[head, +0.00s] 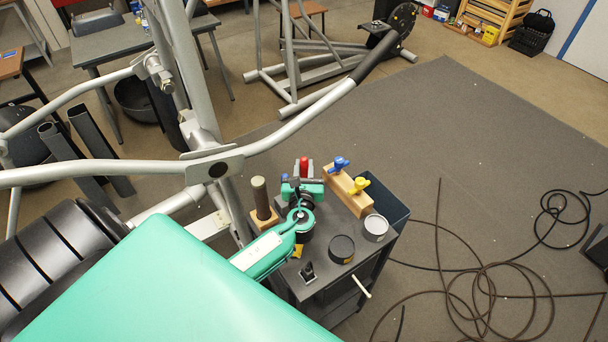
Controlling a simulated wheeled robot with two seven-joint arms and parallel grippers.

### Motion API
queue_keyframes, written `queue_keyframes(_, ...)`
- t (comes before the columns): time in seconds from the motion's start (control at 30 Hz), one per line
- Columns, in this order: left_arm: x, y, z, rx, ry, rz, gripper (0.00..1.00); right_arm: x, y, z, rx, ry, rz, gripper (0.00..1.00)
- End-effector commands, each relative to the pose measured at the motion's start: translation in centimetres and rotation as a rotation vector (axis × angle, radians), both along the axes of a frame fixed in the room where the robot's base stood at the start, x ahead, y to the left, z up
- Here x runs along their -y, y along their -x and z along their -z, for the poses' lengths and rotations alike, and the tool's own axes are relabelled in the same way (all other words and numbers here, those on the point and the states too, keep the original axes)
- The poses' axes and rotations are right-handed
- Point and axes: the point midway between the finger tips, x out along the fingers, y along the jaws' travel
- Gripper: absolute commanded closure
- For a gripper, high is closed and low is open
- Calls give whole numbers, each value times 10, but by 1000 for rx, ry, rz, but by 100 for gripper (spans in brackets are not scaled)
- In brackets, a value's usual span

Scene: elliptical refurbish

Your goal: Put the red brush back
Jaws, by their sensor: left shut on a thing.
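My left gripper (304,180) is over the top of a small dark cart (325,268), at the end of my green arm. It is shut on a small red thing (304,166), which I take to be the red brush. Only a short red part shows between the fingers; the rest is hidden by the gripper and wrist. I cannot tell whether the brush touches the cart top. A wooden block (348,192) with a blue and a yellow winged piece stands just right of the gripper. My right gripper is not in view.
A brown cylinder on a wooden base (260,200) stands left of the gripper. A black tin (341,249) and a grey tin (375,227) stand on the cart's right side. Grey elliptical frame tubes (270,138) pass behind. Dark cables (490,290) lie on the floor at right.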

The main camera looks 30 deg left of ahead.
Motion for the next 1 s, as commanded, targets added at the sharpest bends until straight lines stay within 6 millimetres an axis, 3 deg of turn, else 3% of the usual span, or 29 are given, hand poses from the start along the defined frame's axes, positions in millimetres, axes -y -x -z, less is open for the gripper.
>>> queue_keyframes(0.2, 0, 0, 28, -2, -2, 0, 100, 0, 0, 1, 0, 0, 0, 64)
queue_keyframes(0.6, 0, 0, 34, -1, 0, 0, 100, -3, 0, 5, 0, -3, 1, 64)
queue_keyframes(0.63, 0, 0, 33, -1, 0, 0, 72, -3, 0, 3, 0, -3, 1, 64)
queue_keyframes(0.67, 0, 0, 33, -1, 0, 0, 68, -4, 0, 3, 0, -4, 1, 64)
queue_keyframes(1.0, 0, 0, 29, -1, 0, 0, 68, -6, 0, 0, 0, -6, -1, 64)
